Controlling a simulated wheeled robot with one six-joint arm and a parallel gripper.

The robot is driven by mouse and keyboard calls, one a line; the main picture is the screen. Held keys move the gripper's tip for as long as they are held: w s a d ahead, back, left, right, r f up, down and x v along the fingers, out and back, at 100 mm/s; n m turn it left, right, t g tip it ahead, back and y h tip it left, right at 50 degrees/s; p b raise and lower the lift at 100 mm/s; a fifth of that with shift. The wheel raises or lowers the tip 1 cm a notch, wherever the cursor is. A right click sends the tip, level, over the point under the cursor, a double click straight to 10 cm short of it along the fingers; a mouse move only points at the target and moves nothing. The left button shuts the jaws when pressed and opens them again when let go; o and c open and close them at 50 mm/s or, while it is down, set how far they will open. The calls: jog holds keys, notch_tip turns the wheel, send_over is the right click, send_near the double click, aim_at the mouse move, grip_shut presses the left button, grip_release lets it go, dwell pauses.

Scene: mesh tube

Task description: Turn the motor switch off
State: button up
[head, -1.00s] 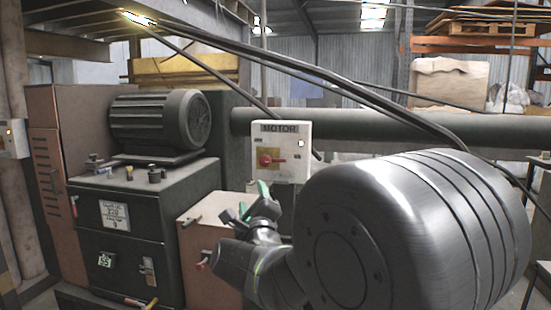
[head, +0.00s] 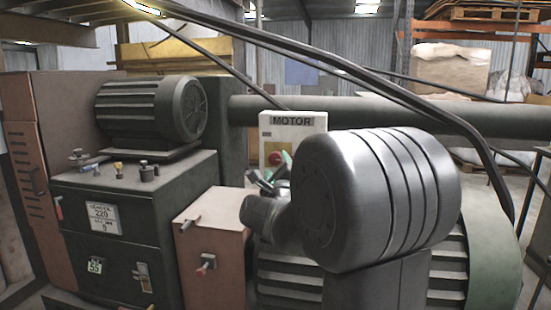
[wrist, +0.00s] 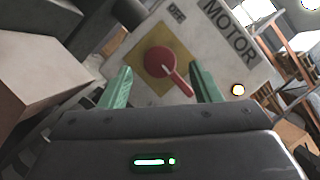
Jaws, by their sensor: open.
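The motor switch box (head: 312,122) is pale, with a MOTOR label, and stands behind my arm in the head view. Its red rotary switch (wrist: 162,64) sits on a yellow plate (wrist: 143,80) in the wrist view. The switch's handle lies about parallel to the MOTOR lettering, and an OFF label (wrist: 177,13) shows beyond the plate. My gripper (wrist: 161,70) is open, its green fingers either side of the switch in that view. Whether they touch it or how far off they are, I cannot tell. In the head view my arm hides the box's lower part.
A round light (wrist: 238,90) is on the box face. An electric motor (head: 150,110) sits on a dark cabinet (head: 115,235) at left. A reddish box (head: 213,255) stands left of my gripper. A thick pipe (head: 470,118) runs behind.

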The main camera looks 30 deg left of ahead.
aim_at(276, 161)
jog(key=x, duration=0.5)
jog(key=c, duration=1)
